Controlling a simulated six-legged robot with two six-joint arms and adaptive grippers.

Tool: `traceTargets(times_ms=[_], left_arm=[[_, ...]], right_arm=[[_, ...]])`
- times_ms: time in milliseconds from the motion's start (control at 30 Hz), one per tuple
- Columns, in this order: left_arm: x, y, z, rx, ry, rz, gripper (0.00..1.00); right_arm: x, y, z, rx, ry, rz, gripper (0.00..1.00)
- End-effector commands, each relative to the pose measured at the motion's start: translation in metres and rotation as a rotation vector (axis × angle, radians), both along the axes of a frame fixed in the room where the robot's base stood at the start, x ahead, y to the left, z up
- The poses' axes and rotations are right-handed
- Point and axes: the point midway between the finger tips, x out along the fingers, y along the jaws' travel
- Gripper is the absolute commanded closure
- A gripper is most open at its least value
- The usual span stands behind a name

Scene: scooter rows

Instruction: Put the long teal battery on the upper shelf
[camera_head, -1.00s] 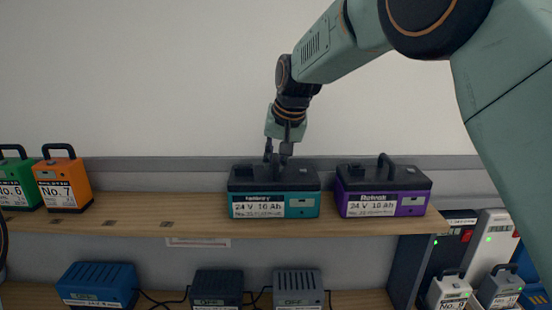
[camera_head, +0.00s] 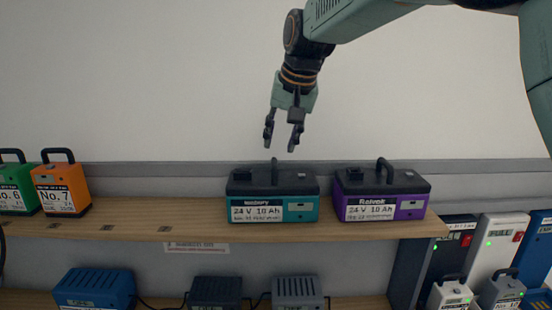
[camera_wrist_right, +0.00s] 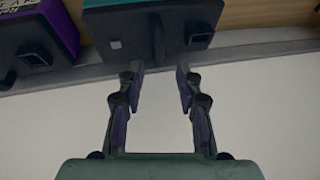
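The long teal battery (camera_head: 272,195) has a dark top with a handle and a "24 V 10 Ah" label. It stands upright on the wooden upper shelf (camera_head: 150,215), left of a long purple battery. My right gripper (camera_head: 281,147) is open and empty above the teal battery, clear of its handle. In the right wrist view, the open fingers (camera_wrist_right: 159,75) point toward the dark top of the teal battery (camera_wrist_right: 150,25), with a gap between. My left gripper is not in view.
The purple battery (camera_head: 380,193) stands close on the right, near the shelf's right end. Orange (camera_head: 62,185) and green (camera_head: 17,187) batteries stand at the left. Bare shelf lies between orange and teal. Chargers (camera_head: 95,288) sit on the lower shelf.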

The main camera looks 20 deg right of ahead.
Motion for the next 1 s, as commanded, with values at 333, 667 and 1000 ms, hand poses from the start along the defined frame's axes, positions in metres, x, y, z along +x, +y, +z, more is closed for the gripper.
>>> traceTargets(times_ms=[333, 667, 1000], left_arm=[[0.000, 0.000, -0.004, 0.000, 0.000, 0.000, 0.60], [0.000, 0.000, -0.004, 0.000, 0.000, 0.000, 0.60], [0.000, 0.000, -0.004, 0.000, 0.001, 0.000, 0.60]], right_arm=[[-0.017, -0.003, 0.037, 0.000, 0.000, 0.000, 0.65], [-0.018, -0.003, 0.039, 0.000, 0.000, 0.000, 0.65], [-0.019, -0.003, 0.039, 0.000, 0.000, 0.001, 0.65]])
